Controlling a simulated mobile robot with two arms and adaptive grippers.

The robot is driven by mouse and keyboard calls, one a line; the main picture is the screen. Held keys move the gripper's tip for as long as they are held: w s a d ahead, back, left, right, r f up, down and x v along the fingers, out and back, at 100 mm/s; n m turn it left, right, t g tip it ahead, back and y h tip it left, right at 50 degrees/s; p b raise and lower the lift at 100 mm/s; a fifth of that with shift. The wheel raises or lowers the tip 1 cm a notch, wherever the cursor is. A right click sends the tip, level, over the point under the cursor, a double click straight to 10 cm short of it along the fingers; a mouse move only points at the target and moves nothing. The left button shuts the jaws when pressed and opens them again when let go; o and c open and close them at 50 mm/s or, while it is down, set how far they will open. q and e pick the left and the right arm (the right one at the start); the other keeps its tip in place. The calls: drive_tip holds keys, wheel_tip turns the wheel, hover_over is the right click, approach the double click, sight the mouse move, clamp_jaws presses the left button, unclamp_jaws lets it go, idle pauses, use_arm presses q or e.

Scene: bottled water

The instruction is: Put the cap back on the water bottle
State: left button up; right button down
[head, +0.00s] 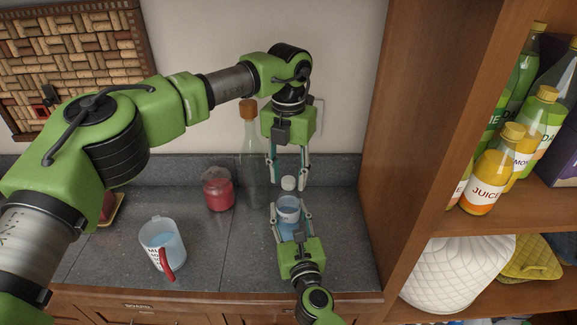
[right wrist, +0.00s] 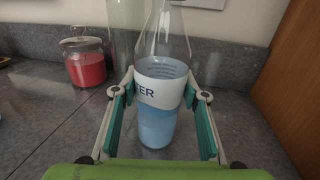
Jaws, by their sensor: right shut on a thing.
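The water bottle (head: 288,212) stands upright near the counter's front right, with a white label and blue water. It also shows in the right wrist view (right wrist: 158,95), where its clear neck runs out of the top. My right gripper (head: 291,217) is shut on the bottle's body, one finger on each side. The white cap (head: 289,183) shows above the bottle, in line with its neck. I cannot tell whether it touches the mouth. My left gripper (head: 288,184) points down from above, open, its fingers on either side of the cap with visible gaps.
A tall clear bottle with a cork (head: 253,160) and a red jar (head: 217,189) stand at the back, left of the grippers. A measuring jug (head: 161,246) stands front left. A wooden shelf (head: 390,150) with juice bottles bounds the right.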

use_arm(q)
clamp_jaws()
drive_tip(key=shift+o, duration=0.4)
unclamp_jaws()
wheel_tip(320, 180, up, 8)
drive_tip(key=shift+f, duration=0.25)
